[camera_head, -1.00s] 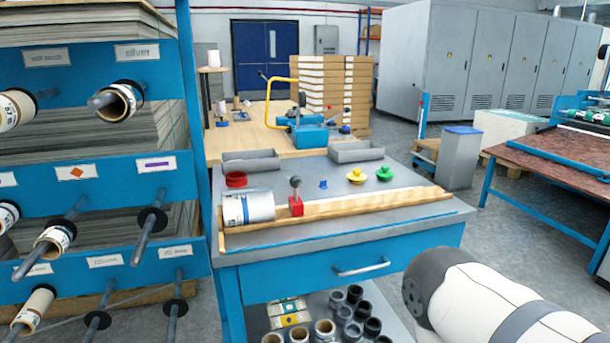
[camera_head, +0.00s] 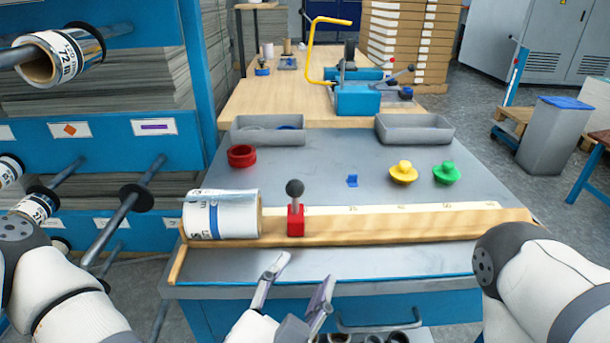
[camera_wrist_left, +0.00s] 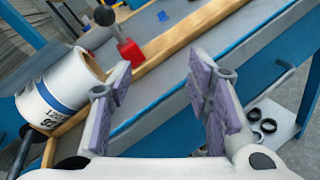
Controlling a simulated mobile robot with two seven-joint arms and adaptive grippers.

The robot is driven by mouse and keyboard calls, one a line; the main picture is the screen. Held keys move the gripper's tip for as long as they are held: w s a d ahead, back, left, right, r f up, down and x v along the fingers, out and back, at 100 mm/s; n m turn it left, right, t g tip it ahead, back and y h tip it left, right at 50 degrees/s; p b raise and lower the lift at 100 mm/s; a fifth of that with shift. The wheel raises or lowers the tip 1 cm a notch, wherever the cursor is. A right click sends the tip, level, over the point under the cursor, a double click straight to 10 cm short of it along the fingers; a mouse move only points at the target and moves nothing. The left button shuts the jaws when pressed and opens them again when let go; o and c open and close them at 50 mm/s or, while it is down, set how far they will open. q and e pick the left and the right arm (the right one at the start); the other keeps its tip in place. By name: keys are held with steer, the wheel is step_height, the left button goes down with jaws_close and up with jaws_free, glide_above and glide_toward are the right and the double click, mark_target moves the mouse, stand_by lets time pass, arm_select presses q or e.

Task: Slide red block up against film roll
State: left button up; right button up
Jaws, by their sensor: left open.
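The red block (camera_head: 296,221) with a dark ball knob on a post stands on the wooden rail, a short gap to the right of the film roll. The white film roll (camera_head: 222,216) with a blue band lies at the rail's left end. In the left wrist view the red block (camera_wrist_left: 130,52) is at the upper middle and the film roll (camera_wrist_left: 58,88) at the left. My left gripper (camera_head: 302,272) is open and empty, in front of the rail and below the block in the head view. My right gripper is out of view; only my right arm shows.
The wooden rail (camera_head: 400,225) runs along the bench front. A red ring (camera_head: 242,155), yellow knob (camera_head: 403,172), green knob (camera_head: 446,173) and small blue piece (camera_head: 352,181) lie behind it. Two grey trays (camera_head: 414,130) stand farther back. Roll racks are at left.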

mark_target(293, 193)
arm_select(q)
step_height(293, 193, up, 5)
steer(key=w+a+n+t+y, duration=0.2)
steer(key=w+a+n, duration=0.1)
steer(key=n, duration=0.2)
steer(key=x, duration=1.2)
steer(key=shift+d+r, duration=0.1)
steer(key=shift+r, duration=0.25)
jaws_close()
